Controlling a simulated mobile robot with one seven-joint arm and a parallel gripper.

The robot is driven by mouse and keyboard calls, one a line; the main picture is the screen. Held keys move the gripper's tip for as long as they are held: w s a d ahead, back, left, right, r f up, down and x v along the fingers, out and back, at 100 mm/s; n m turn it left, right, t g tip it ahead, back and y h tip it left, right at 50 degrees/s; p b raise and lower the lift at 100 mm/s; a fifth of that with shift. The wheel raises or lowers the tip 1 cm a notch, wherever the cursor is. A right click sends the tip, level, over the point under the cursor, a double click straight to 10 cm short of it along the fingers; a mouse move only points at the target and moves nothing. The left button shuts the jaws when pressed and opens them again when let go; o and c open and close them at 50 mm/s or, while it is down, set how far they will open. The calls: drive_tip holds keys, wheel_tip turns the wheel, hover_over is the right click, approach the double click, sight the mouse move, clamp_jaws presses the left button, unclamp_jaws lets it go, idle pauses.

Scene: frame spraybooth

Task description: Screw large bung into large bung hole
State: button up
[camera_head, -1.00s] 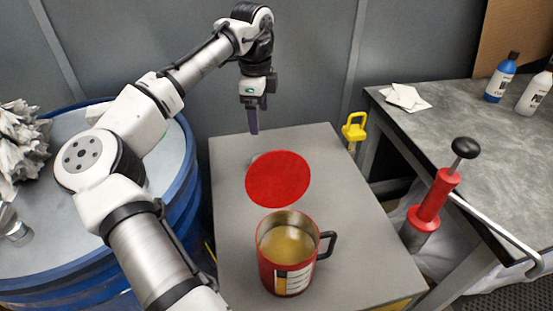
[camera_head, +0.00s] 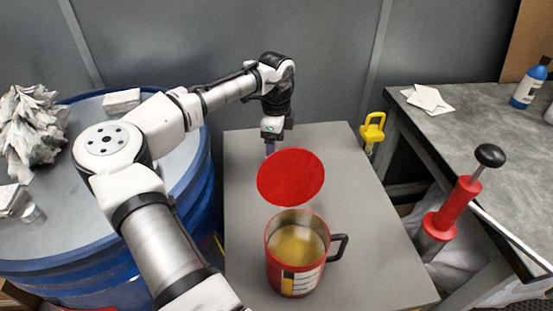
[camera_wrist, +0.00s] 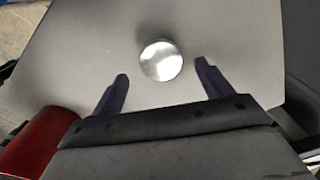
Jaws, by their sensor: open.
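A round shiny metal piece, which looks like the large bung (camera_wrist: 161,61), lies on the grey table top in the wrist view. My gripper (camera_wrist: 162,74) is open, with one finger on each side of the bung's near edge and nothing held. Whether the fingers are level with it or above it I cannot tell. In the head view my gripper (camera_head: 269,147) is low over the table's far part, partly behind a red disc, and the bung is hidden. The blue drum (camera_head: 60,262) stands at the left; I cannot make out the large bung hole on its top.
The red disc (camera_head: 291,177) stands raised above a red can (camera_head: 294,272) with a handle on the grey table (camera_head: 375,255). A yellow padlock-like item (camera_head: 371,128) and a red pump (camera_head: 452,208) are at the right. Crumpled paper (camera_head: 34,128) lies on the drum.

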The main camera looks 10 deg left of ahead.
drive_tip(key=shift+d+f, duration=0.1)
drive_tip(key=shift+f, duration=1.75)
drive_tip(key=c, duration=1.1)
